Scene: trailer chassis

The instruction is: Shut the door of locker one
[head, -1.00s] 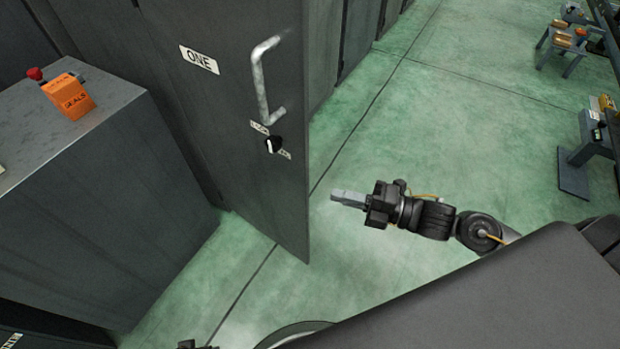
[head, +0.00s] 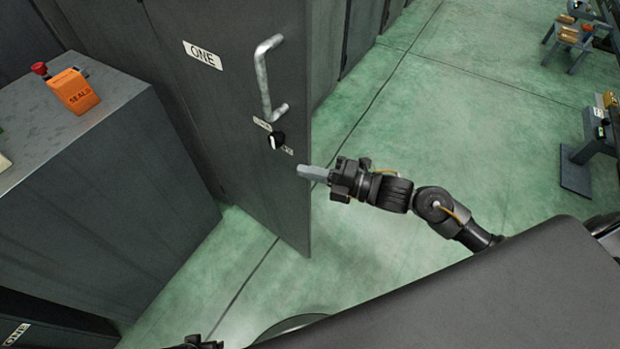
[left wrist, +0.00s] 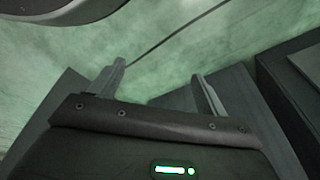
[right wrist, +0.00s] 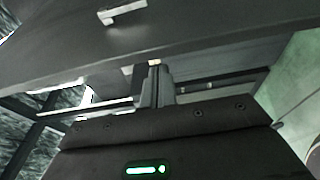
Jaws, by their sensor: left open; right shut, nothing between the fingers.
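The grey door of locker one (head: 245,190) stands ajar in the head view, its free edge on the right. It carries a label "ONE" (head: 202,55), a metal handle (head: 263,80) and a black knob (head: 277,140) below the handle. My right gripper (head: 303,171) is shut and empty, its tips at the door's free edge below the knob; I cannot tell whether they touch. In the right wrist view its closed fingers (right wrist: 156,84) point toward a dark panel with a pale handle (right wrist: 122,12). My left gripper (left wrist: 160,85) is open and empty, low over the floor.
A grey cabinet (head: 90,190) stands left of the door, with an orange seals box (head: 72,92) and a red button on top. Benches (head: 590,140) stand at the far right.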

